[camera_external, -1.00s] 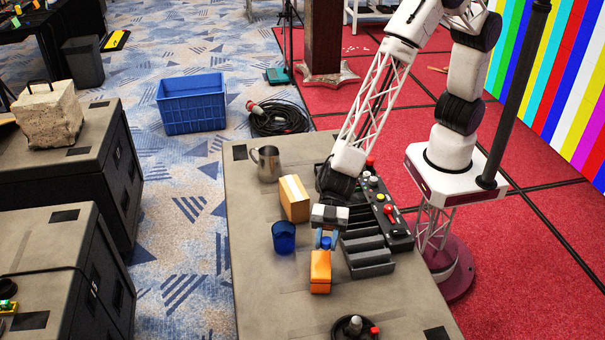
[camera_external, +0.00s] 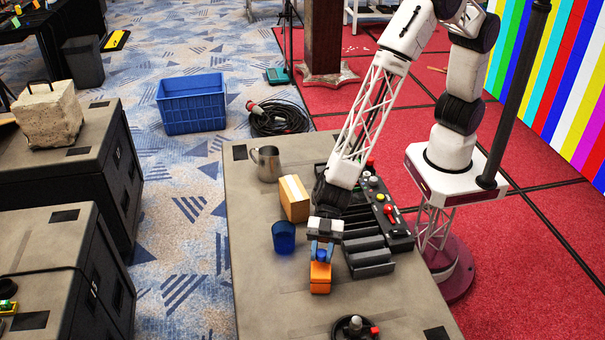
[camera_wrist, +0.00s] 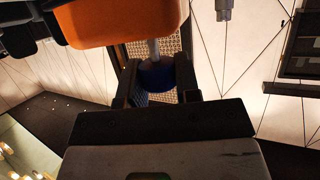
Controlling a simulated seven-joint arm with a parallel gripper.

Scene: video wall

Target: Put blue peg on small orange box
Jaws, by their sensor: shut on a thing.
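The small orange box (camera_external: 320,284) stands on the grey table in the external view; its edge (camera_wrist: 115,22) fills the top left of the wrist view. My gripper (camera_external: 321,250) is shut on the blue peg (camera_external: 322,256), directly over the back part of the box's top. In the wrist view the peg's rounded blue part (camera_wrist: 156,75) sits between the two fingers, with a thin grey stem running up beside the orange box. I cannot tell whether the peg touches the box.
A blue cup (camera_external: 284,238) stands close to the left of my gripper. A tan box (camera_external: 294,198) and a metal mug (camera_external: 267,163) are behind it. A dark slotted tray (camera_external: 370,262) and a button panel (camera_external: 383,205) lie to the right. The front left tabletop is clear.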

